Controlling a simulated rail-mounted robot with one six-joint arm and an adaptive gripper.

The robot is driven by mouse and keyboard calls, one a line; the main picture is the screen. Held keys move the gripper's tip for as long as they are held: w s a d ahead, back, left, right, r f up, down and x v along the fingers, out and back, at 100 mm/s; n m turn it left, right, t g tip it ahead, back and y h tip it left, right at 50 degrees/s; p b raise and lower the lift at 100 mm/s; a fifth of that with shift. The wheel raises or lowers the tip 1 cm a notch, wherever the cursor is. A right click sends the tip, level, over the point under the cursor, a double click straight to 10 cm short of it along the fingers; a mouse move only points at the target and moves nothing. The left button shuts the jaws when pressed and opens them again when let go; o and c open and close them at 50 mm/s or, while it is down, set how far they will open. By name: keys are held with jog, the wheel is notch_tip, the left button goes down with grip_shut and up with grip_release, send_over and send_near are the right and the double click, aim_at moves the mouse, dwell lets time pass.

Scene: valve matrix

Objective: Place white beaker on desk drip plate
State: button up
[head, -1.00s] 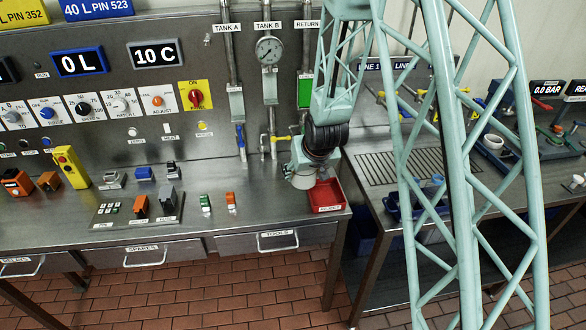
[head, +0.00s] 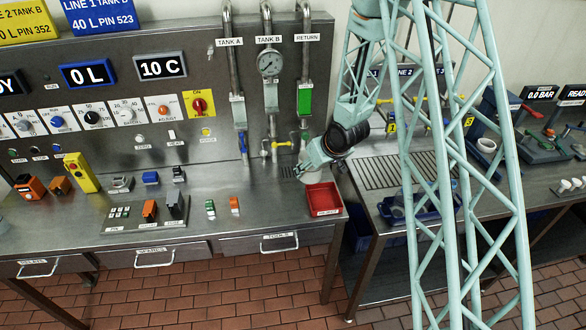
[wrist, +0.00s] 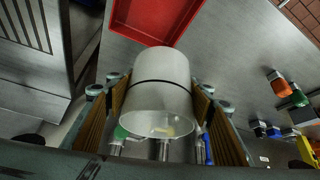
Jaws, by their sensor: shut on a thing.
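The white beaker (wrist: 158,92) is held between the two finger pads of my gripper (wrist: 160,108) in the wrist view. Its open rim faces the camera side of that view. In the head view my gripper (head: 318,166) is over the back right of the left desk, and only a pale bit of the beaker (head: 319,180) shows under it. The desk drip plate (head: 290,172), a small dark slotted patch, lies just left of my gripper below the tank taps. Whether the beaker touches the desk cannot be told.
A red tray (head: 324,200) sits just in front of my gripper at the desk's right edge. Yellow-handled (head: 283,144) and blue-handled (head: 243,143) taps stand behind and left. A larger slotted grille (head: 385,172) is on the right bench, across a gap.

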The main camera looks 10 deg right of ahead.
jog(key=shift+d, duration=0.1)
dwell(0.3)
jog(key=shift+w+f, duration=0.1)
jog(key=shift+w, duration=0.05)
jog(key=shift+w+a+f+p, duration=0.4)
jog(key=shift+w+f, duration=0.5)
jog(key=shift+w, duration=0.8)
jog(key=shift+w+a+f+p, duration=0.25)
jog(key=shift+w+a+f, duration=0.55)
jog(key=shift+w, duration=0.9)
jog(key=shift+w+a+f+p, duration=0.35)
jog(key=shift+w+f, duration=0.7)
jog(key=shift+w, duration=0.65)
jog(key=shift+w+a+f, duration=0.25)
jog(key=shift+w+f, duration=0.2)
jog(key=shift+w, duration=0.35)
jog(key=shift+p+x, duration=0.3)
jog(key=shift+x, duration=0.75)
jog(key=shift+w, duration=0.1)
jog(key=o, duration=0.8)
jog(key=shift+o, duration=0.2)
